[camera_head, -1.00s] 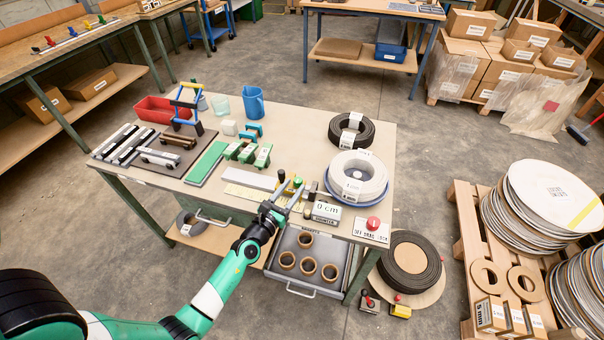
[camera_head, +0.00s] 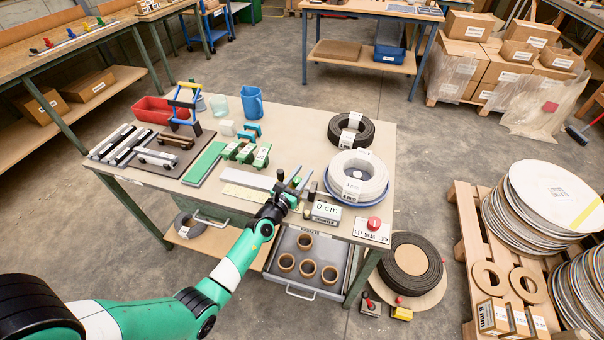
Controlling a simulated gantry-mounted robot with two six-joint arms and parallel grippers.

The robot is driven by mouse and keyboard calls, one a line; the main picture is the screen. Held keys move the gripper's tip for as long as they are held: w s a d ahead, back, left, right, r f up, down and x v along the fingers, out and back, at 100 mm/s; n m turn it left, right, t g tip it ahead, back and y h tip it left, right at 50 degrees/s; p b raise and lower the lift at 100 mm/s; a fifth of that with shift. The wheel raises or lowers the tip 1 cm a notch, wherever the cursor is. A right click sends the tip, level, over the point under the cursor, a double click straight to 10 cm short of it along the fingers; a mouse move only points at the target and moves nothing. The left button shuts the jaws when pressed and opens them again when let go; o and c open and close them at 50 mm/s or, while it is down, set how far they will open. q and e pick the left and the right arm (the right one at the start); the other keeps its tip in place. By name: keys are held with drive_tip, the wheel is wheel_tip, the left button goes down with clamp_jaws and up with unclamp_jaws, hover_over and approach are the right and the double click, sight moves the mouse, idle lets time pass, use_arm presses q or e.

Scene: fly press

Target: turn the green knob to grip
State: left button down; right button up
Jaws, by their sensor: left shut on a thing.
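My left arm comes in from the lower left, and its dark left gripper (camera_head: 284,199) is at the front edge of the workbench, at a small device beside the 0 cm counter box (camera_head: 326,212). The gripper is shut on a small part there. That part is mostly hidden by the fingers, and I cannot clearly make out a green knob or which way it points. A black ball-ended lever (camera_head: 280,174) stands just behind the fingertips. My right gripper is not in view.
A white coil (camera_head: 358,177) and a red button (camera_head: 374,223) are right of the counter. An open drawer (camera_head: 304,268) with several brown rings sits below the gripper.

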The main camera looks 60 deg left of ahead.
use_arm(q)
drive_tip(key=shift+r+p, duration=0.15)
drive_tip(key=shift+p, duration=0.3)
drive_tip(key=n+g+y+p, duration=0.1)
drive_tip(key=p, duration=0.1)
drive_tip(key=y+p, duration=0.1)
drive_tip(key=p, duration=0.1)
drive_tip(key=shift+a+r+n+g+p, duration=0.2)
drive_tip(key=shift+n+g+p, duration=0.1)
drive_tip(key=shift+n+g, duration=0.1)
drive_tip(key=shift+s+n+g+y, duration=0.1)
drive_tip(key=shift+n+g+y, duration=0.3)
drive_tip(key=shift+g+y, duration=0.15)
drive_tip(key=shift+s+a+f+n+g+y, duration=0.15)
drive_tip(key=shift+f+n+g+y, duration=0.15)
drive_tip(key=shift+n+g+y, duration=0.4)
drive_tip(key=shift+s+a+n+g+y+b, duration=0.1)
drive_tip(key=shift+s+n+g+y+b, duration=0.1)
drive_tip(key=shift+n+g+y, duration=0.45)
drive_tip(key=shift+s+a+n+g+y+b, duration=0.1)
drive_tip(key=shift+n+g+y+b, duration=0.2)
drive_tip(key=shift+g, duration=0.5)
